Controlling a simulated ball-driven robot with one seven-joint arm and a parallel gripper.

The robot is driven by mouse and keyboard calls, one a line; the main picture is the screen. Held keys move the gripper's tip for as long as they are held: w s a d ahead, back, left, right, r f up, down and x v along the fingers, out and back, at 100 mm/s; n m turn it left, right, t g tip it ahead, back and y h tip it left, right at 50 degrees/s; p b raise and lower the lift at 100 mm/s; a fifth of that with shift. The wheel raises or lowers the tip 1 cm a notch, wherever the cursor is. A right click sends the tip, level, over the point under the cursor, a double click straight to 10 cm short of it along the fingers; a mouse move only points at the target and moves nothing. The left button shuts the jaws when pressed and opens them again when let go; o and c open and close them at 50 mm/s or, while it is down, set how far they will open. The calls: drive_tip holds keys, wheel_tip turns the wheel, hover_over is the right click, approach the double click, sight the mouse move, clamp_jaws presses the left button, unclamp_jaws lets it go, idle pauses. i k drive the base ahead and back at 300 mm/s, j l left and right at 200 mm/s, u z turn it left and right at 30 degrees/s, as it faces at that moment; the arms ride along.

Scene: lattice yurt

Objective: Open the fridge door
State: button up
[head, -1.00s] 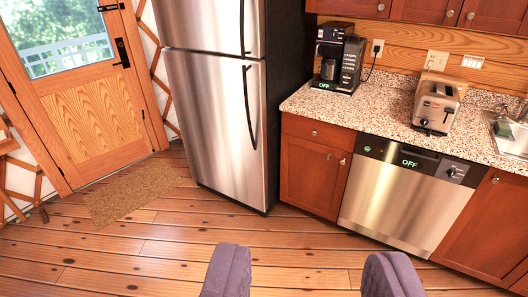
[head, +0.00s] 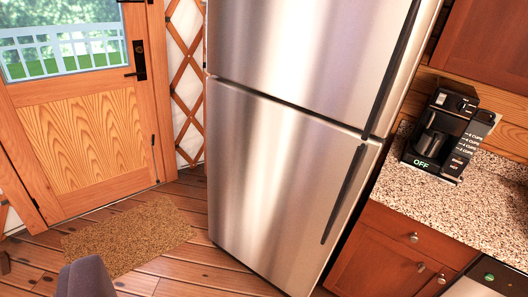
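The stainless steel fridge (head: 285,165) stands upright in the middle of the head view. It has an upper door (head: 300,60) and a taller lower door (head: 270,190), and both look shut. The lower door's dark handle (head: 345,195) runs along its right edge. The upper door's dark handle (head: 392,70) is above it, also on the right. Of my gripper, only one grey-purple finger (head: 86,279) shows, at the bottom left, in front of the floor and apart from the fridge. The other finger is out of view, so its opening cannot be judged.
A wooden door (head: 90,140) with a window is at the left, with a brown mat (head: 130,235) before it. A counter (head: 440,205) with a coffee maker (head: 447,135) and cabinets (head: 385,255) adjoins the fridge at right. Plank floor (head: 185,280) is clear in front.

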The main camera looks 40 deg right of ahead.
sight(285, 180)
drive_tip(key=i+j+u, duration=0.15)
drive_tip(key=i+u, duration=0.55)
drive_tip(key=i, duration=0.15)
drive_tip(key=i+u, duration=0.4)
drive_tip(key=i+l+z, duration=0.1)
drive_tip(key=z, duration=2.6)
drive_tip(key=i+z, duration=0.15)
drive_tip(key=z, duration=0.2)
drive_tip(key=i+l+z, duration=0.1)
drive_tip(key=z, duration=0.25)
drive_tip(key=i+z, duration=0.15)
drive_tip(key=z, duration=0.25)
